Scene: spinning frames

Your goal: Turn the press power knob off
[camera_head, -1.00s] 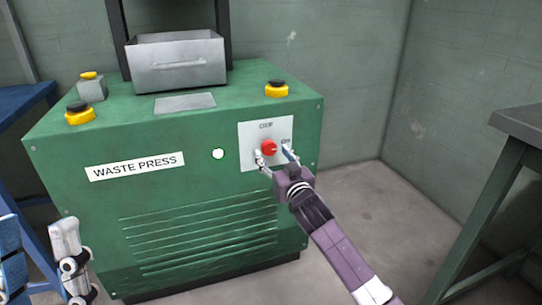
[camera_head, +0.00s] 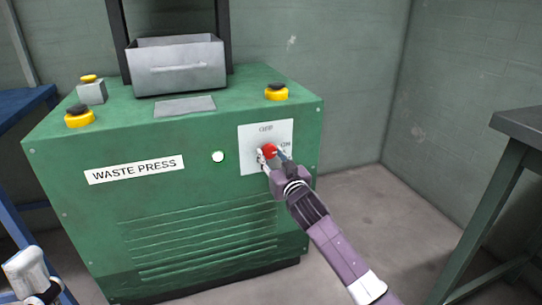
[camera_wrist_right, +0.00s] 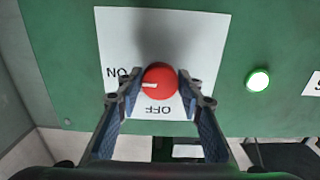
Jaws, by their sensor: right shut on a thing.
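The red power knob (camera_head: 269,151) sits on a white plate (camera_head: 254,133) on the front of the green waste press (camera_head: 225,190). My right gripper (camera_wrist_right: 159,85) is shut on the knob, one finger at each side. In the right wrist view the red knob (camera_wrist_right: 158,92) bears a white mark that points left, towards the upside-down ON label (camera_wrist_right: 119,72). The OFF label (camera_wrist_right: 160,110) is below the knob there and at the plate's top in the head view. One finger of my left gripper (camera_head: 25,272) shows at the lower left; its other finger is out of view.
A lit white-green lamp (camera_head: 218,157) is left of the plate. Yellow-based buttons (camera_head: 276,92) and a grey metal bin (camera_head: 178,66) are on top of the press. A dark table (camera_head: 520,122) stands at the right, with bare floor between.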

